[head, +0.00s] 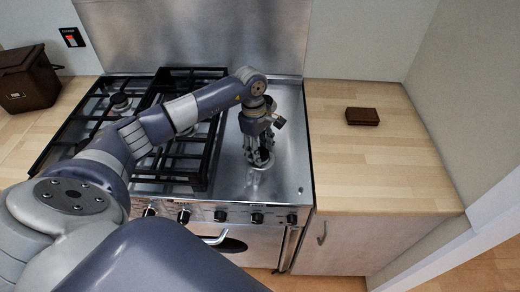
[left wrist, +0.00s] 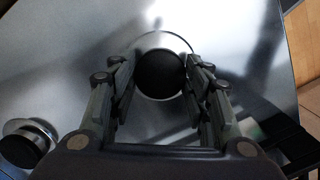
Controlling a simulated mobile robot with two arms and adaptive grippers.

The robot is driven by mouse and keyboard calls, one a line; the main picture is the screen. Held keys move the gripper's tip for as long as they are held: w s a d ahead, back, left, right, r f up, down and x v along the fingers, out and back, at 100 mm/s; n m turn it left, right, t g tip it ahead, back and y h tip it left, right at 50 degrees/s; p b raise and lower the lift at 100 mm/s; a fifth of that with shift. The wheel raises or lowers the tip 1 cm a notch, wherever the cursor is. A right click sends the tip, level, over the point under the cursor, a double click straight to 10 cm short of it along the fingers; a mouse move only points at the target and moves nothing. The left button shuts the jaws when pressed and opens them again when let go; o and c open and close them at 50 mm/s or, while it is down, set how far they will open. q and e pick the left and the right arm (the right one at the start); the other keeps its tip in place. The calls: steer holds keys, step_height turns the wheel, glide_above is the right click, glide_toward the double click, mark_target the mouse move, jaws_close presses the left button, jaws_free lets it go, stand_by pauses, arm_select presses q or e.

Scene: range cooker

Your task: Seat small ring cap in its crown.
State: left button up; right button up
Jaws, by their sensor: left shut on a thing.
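My left gripper (head: 262,160) points down over the bare steel right part of the cooktop, its fingers close to the surface. In the left wrist view its fingers are shut on a round black cap (left wrist: 160,75), one finger at each side. A pale round burner crown (left wrist: 163,39) shows as a rim around and beyond the cap. The cap is over the crown, but I cannot tell whether it is seated or held just above. In the head view the fingers hide the cap. My right gripper is not in view.
Black grates (head: 198,160) cover the left and middle of the cooktop. Another burner (left wrist: 28,143) shows at the lower left of the wrist view. A brown block (head: 362,116) lies on the right wooden counter, otherwise clear. A brown basket (head: 27,78) stands far left.

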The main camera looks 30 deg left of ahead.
arm_select(q)
steer(key=shift+s+f, duration=0.1)
steer(key=shift+f, duration=0.05)
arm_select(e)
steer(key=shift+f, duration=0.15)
arm_select(q)
steer(key=o, duration=1.1)
steer(key=shift+o, duration=0.2)
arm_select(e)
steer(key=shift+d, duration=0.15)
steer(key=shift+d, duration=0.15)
arm_select(q)
step_height(320, 180, up, 12)
steer(key=a, duration=0.1)
steer(key=shift+a, duration=0.25)
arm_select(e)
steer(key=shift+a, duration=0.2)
